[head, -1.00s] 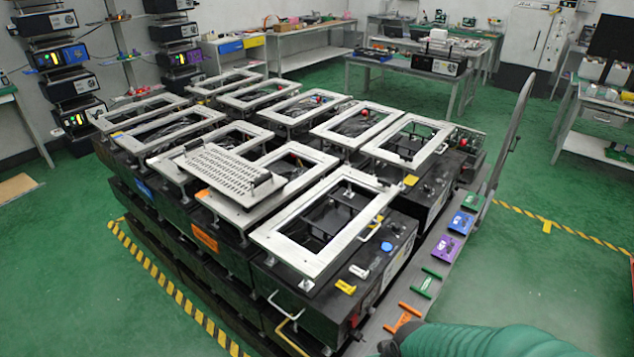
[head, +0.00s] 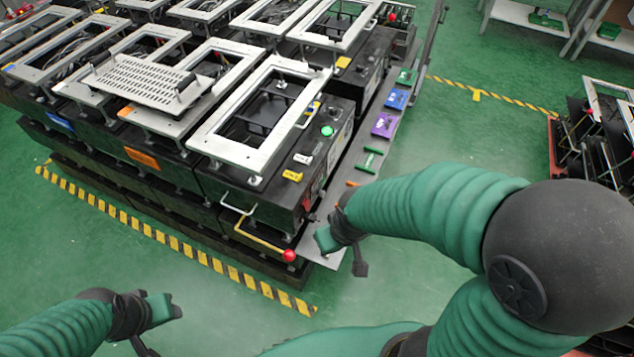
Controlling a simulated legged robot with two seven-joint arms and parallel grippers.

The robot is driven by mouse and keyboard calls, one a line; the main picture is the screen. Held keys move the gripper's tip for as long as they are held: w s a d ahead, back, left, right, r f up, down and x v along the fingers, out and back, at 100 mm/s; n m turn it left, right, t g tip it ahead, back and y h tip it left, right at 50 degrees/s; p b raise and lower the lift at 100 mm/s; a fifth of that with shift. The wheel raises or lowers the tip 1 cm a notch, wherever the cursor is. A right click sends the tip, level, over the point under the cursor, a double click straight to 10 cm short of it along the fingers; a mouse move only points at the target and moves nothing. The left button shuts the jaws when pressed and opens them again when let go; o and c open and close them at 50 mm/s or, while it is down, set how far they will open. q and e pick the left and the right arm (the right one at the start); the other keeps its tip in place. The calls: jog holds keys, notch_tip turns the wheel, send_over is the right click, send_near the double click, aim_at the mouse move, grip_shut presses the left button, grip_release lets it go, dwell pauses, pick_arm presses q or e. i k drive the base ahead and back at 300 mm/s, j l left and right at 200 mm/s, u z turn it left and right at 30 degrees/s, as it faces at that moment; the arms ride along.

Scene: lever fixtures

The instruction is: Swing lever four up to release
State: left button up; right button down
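A yellow lever (head: 252,236) with a red ball knob (head: 289,256) is on the lower front corner of the nearest black unit (head: 270,190). It slants down to the right, with the knob at its low end. I cannot read a number on it, so I cannot tell whether it is lever four. My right gripper (head: 342,251) is to the right of the red knob in the picture, apart from it, with its fingers spread and nothing between them. My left gripper (head: 158,326) is low on the left over the floor, also spread and empty.
A white handle (head: 240,205) sits above the yellow lever. Black units with metal frames (head: 232,147) fill the upper left. A grey plate (head: 350,170) beside them carries purple (head: 383,125), blue (head: 396,98) and green (head: 405,77) blocks. Green floor (head: 90,245) is clear in front.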

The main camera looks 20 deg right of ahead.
aim_at(289, 255)
jog(key=k+l+z, duration=0.1)
jog(key=k+l, duration=0.95)
jog(key=l, duration=0.15)
jog(key=z, duration=0.05)
